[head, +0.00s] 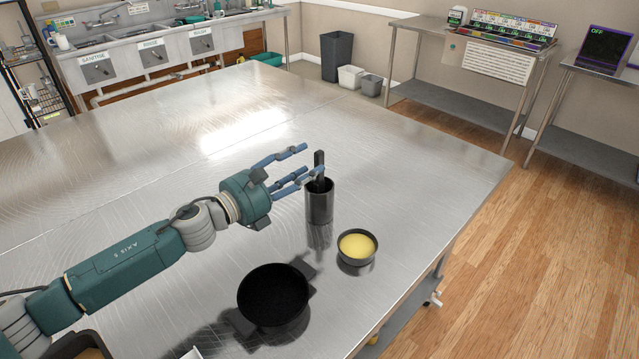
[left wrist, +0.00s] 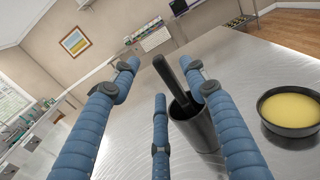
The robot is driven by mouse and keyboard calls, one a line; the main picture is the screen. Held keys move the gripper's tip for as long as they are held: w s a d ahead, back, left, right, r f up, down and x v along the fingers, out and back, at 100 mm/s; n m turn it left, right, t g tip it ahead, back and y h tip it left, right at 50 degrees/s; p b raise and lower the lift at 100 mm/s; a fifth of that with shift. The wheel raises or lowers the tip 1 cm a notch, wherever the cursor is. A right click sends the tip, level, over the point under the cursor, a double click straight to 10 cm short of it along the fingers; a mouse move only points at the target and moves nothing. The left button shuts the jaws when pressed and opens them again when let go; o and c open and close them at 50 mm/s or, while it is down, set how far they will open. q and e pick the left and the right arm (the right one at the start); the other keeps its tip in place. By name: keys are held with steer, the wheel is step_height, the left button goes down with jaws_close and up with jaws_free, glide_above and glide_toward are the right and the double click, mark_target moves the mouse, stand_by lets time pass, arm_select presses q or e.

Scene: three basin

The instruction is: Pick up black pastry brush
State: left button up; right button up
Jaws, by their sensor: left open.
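The black pastry brush (head: 319,160) stands upright in a dark metal cup (head: 319,206) on the steel table. Only its handle shows; its lower part is hidden in the cup. My left gripper (head: 303,164) is open, its blue fingers reaching toward the handle from the left, near the cup's rim. In the left wrist view the brush handle (left wrist: 183,72) rises between the fingers, leaning to the left, with the cup (left wrist: 196,128) behind the right finger. Whether any finger touches the handle I cannot tell. My right gripper is not in view.
A black bowl of yellow contents (head: 357,246) stands just right of and nearer than the cup. A black two-handled pot (head: 273,297) stands nearer, below my left arm's hand. The steel table (head: 130,130) is clear behind and left. Its right edge lies beyond the bowl.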

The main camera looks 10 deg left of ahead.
mark_target(314, 160)
arm_select(q)
steer(key=p+x, duration=0.1)
steer(key=x, duration=0.3)
steer(key=shift+w+d+f+p, duration=0.1)
steer(key=shift+w+f+p, duration=0.1)
steer(key=shift+w+p, duration=0.15)
steer(key=shift+w+d+f, duration=0.15)
steer(key=shift+w+f, duration=0.05)
steer(key=shift+s, duration=0.1)
steer(key=shift+c, duration=0.8)
jaws_close()
